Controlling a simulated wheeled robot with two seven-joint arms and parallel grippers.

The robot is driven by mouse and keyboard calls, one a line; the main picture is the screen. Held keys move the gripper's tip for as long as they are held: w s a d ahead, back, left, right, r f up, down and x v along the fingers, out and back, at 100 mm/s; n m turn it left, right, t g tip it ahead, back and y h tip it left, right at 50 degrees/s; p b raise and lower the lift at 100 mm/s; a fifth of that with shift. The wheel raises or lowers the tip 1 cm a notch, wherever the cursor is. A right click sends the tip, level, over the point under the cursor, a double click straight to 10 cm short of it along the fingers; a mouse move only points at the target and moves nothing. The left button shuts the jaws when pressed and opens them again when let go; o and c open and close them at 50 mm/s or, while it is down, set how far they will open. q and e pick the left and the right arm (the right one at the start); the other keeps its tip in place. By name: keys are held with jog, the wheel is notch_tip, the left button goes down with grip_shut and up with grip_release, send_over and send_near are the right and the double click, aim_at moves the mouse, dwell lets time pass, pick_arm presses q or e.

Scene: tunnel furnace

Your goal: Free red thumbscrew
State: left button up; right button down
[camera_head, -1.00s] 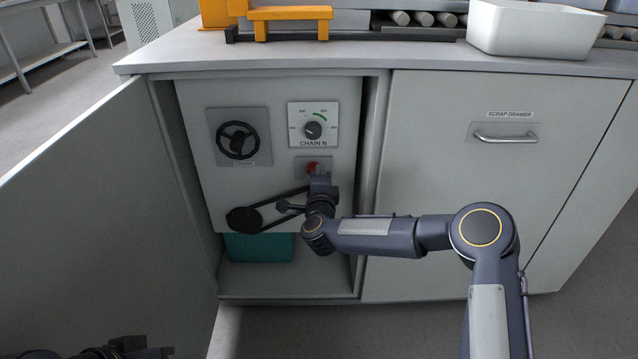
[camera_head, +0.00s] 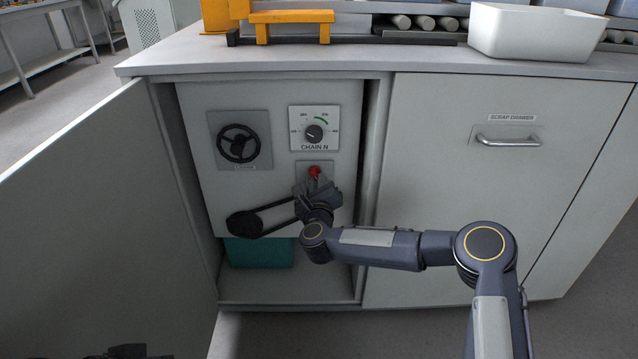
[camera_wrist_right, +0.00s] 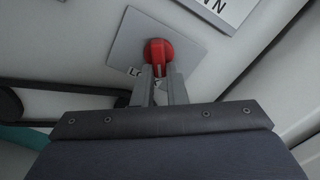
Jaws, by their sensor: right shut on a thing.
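The red thumbscrew (camera_head: 315,171) sits on a small grey plate (camera_head: 326,166) below the CHAIN N dial inside the open cabinet. In the right wrist view the red thumbscrew (camera_wrist_right: 158,50) stands at the tips of my right gripper (camera_wrist_right: 160,68), whose two narrow fingers are shut on it. In the head view my right gripper (camera_head: 315,182) reaches up to it from below, its wrist turned at a slant. The plate's label is partly hidden by the fingers. Only a dark part of my left arm (camera_head: 125,351) shows at the bottom left; its fingers are not visible.
The CHAIN N dial (camera_head: 314,133) is just above and a handwheel (camera_head: 238,144) is to the left. A black belt (camera_head: 262,217) runs below them. The open cabinet door (camera_head: 95,215) stands at the left. A teal box (camera_head: 258,253) sits low inside.

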jog(key=shift+a+f+m, duration=0.1)
jog(key=shift+a+m, duration=0.1)
jog(key=shift+m, duration=1.5)
jog(key=shift+a+f+m, duration=0.1)
jog(key=shift+a+m, duration=0.1)
jog(key=shift+m, duration=1.5)
jog(key=c, duration=1.5)
grip_release()
jog(key=shift+o, duration=0.2)
jog(key=s+p, duration=0.2)
jog(key=s, duration=0.6)
